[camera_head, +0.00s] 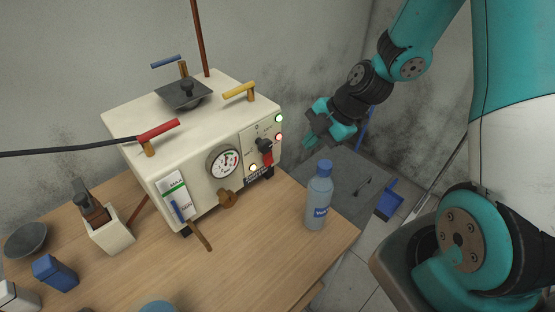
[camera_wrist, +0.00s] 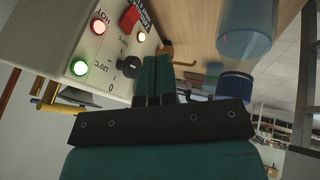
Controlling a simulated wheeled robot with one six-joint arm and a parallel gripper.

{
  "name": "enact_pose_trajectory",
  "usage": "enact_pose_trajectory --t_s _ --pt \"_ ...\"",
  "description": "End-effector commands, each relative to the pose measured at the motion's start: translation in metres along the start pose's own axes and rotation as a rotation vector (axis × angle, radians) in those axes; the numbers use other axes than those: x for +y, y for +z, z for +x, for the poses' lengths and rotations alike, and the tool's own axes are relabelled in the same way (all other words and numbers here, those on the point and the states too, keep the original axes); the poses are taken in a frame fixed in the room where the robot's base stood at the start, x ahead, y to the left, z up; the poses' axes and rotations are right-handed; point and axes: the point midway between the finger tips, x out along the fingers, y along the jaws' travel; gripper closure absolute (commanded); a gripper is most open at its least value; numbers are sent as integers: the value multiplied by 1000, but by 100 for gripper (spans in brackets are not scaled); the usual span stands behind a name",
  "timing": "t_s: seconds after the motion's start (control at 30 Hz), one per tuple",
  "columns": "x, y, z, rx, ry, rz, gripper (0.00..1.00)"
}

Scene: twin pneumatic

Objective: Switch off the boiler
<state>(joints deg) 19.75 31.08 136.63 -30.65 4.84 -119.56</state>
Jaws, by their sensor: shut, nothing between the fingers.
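The boiler (camera_head: 150,125) is a cream metal box on the wooden table, with a round gauge (camera_head: 224,161) on its front. Its control panel at the front's right end carries a black knob (camera_head: 264,145), a red switch (camera_head: 267,158) and lit green, red and yellow lamps. The fingers (camera_wrist: 155,78) partly cover the knob's surroundings.
A blue-capped bottle (camera_head: 319,197) stands at the table's right edge, below my gripper. Yellow (camera_head: 239,91), red (camera_head: 158,130) and blue (camera_head: 167,61) handles sit on the boiler's pipes. A blue dustpan (camera_head: 389,202) is on the floor at right. The table's front middle is clear.

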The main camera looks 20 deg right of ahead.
Motion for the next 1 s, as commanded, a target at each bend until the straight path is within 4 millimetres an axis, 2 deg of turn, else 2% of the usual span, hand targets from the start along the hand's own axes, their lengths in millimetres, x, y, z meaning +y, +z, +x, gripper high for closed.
enact_pose_trajectory --t_s 0.23,0.37,0.83,1.0 --pt "0 -1 1 1 -2 1 100" --pt "0 -1 11 3 -4 1 100" --pt "-1 -2 98 3 -7 2 100" --pt "19 1 114 1 -2 0 100"
